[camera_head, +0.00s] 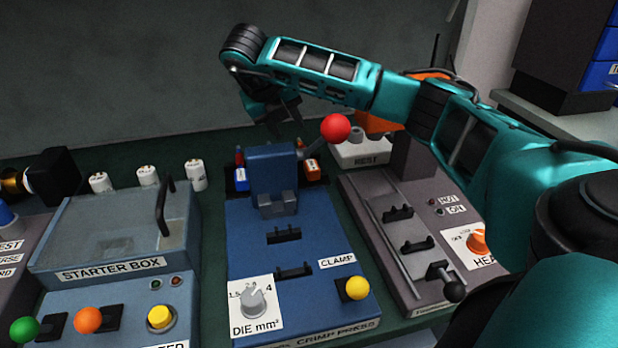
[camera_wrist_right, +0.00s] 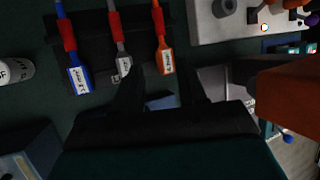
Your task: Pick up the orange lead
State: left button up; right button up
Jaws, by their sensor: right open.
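The orange lead (camera_head: 312,170) has an orange end with a white label and stands behind the blue crimp press, at its right. In the right wrist view the orange lead (camera_wrist_right: 164,58) is the rightmost of three leads in a dark rack, with a red sleeve above its orange end. My right gripper (camera_head: 283,122) hangs above and behind the press. In the right wrist view its dark fingers (camera_wrist_right: 160,92) are apart, and the orange lead's lower end shows just beyond the gap between them. Nothing is seen held. My left gripper is not in view.
A blue lead (camera_wrist_right: 79,78) and a grey lead (camera_wrist_right: 122,62) are beside the orange one. The crimp press (camera_head: 270,240) has a lever with a red ball (camera_head: 335,128) close to my right forearm. A starter box (camera_head: 110,270) stands left, a heater unit (camera_head: 425,270) right.

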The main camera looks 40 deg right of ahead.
jog(key=x, duration=0.7)
jog(key=shift+f+b, duration=0.35)
jog(key=shift+d+b+x, duration=0.2)
jog(key=shift+b+x, duration=0.2)
jog(key=shift+x, duration=2.65)
jog(key=shift+r, duration=0.15)
grip_shut()
